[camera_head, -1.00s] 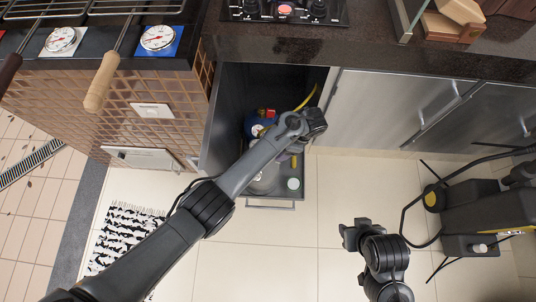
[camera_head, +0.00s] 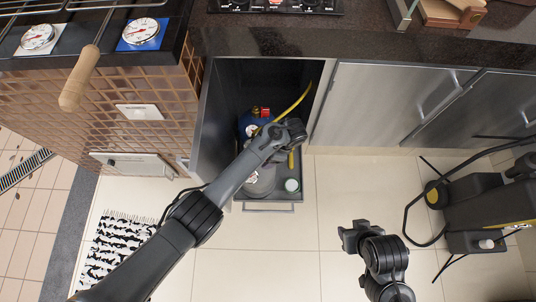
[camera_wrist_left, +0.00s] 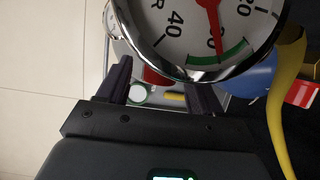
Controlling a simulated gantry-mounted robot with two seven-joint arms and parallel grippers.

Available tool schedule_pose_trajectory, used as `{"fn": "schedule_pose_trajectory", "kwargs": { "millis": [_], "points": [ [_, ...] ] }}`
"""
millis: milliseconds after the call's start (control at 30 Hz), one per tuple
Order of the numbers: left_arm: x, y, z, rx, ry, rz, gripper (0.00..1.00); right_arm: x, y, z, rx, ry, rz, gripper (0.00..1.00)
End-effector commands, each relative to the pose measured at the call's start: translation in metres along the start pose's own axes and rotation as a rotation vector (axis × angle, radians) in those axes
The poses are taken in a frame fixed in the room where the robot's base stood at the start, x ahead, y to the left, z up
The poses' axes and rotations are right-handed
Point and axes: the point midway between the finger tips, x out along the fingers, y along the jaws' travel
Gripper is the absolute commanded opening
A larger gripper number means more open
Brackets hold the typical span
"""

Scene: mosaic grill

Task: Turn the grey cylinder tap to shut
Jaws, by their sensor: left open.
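A grey, rounded cylinder (camera_head: 262,182) sits low in the open drawer, partly hidden under my left arm. Its tap is not clearly visible in the head view. My left gripper (camera_head: 291,134) is over the drawer, to the upper right of the grey cylinder. In the left wrist view the gripper (camera_wrist_left: 160,80) is open. A red part (camera_wrist_left: 155,77), perhaps the tap, shows between the fingers beyond a round pressure gauge (camera_wrist_left: 210,25). The gauge hides much of what lies behind it. My right gripper (camera_head: 352,236) is over the floor, away from the drawer; its jaws are unclear.
A blue cylinder (camera_head: 247,122) with a red part stands behind in the drawer. A yellow hose (camera_head: 297,98) runs up from there. A white-and-green round item (camera_head: 292,185) sits at the drawer front. The drawer's side wall (camera_head: 213,125) and the counter above enclose the space.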

Motion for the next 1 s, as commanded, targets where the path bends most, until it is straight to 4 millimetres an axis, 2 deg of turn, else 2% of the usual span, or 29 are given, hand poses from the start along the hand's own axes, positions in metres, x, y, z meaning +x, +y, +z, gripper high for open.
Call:
{"fn": "schedule_pose_trajectory", "kwargs": {
  "millis": [33,367,667,1000],
  "points": [
    [0.000,0.000,0.000,0.000,0.000,0.000,0.61,0.000,0.000,0.000,0.000,0.000,0.000,0.43],
    [0.000,0.000,0.000,0.000,0.000,0.000,0.11,0.000,-0.001,-0.001,0.003,0.001,-0.002,0.43],
    [0.002,-0.004,-0.001,0.028,-0.001,0.081,0.10,0.012,-0.003,0.003,0.009,0.004,-0.007,0.43],
    [0.007,-0.007,-0.003,0.117,-0.001,0.291,0.10,0.068,-0.005,0.021,0.009,0.001,-0.007,0.43]
  ]
}}
